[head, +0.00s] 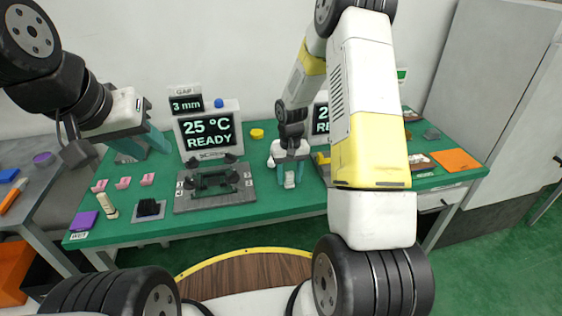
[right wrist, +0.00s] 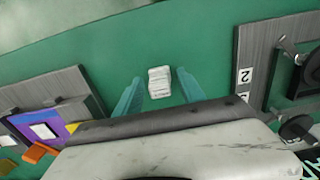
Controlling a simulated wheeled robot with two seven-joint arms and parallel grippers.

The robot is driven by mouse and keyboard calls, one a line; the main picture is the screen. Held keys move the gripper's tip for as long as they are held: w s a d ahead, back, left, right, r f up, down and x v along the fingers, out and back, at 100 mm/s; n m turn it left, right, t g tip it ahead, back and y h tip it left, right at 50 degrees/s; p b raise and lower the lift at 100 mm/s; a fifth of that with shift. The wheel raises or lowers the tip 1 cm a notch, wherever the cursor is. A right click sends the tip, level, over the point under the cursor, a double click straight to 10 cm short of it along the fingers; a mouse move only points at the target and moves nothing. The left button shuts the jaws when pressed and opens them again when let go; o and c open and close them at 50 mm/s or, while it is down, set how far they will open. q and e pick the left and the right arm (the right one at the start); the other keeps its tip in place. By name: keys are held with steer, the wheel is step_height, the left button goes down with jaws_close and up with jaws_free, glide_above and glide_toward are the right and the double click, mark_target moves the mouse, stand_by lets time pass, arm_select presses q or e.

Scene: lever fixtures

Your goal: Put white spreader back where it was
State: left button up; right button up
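A small white ribbed block (right wrist: 159,82), which I take to be the white spreader, is on the green table top between the fingers of my right gripper (right wrist: 158,86). Gaps show on both sides of it, so the open gripper is around it without visible touch. In the head view the white block (head: 289,181) shows low between the right gripper's teal fingers (head: 290,176). My left gripper (head: 143,146) is open and empty above the table's back left, beside the display. Whether the block rests flat is hard to tell.
A grey fixture plate (head: 230,199) with dark levers stands left of the right gripper. The display reading 25 °C READY (head: 209,131) stands behind it. Another plate (right wrist: 45,93) with a purple part is on the other side. Pink pieces (head: 123,183) and a yellow knob (head: 257,133) are nearby.

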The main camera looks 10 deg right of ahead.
mark_target(290, 173)
step_height(290, 173, up, 12)
steer(key=s+r+t, duration=0.3)
steer(key=s+r, duration=0.7)
steer(key=r, duration=0.6)
steer(key=s+a+r+t+y, duration=0.1)
steer(key=s+r, duration=0.1)
steer(key=s, duration=0.5)
steer(key=s+a+r+t+y, duration=0.1)
steer(key=s+r+t, duration=0.1)
steer(key=s, duration=0.5)
steer(key=shift+r, duration=0.35)
steer(key=shift+s, duration=0.15)
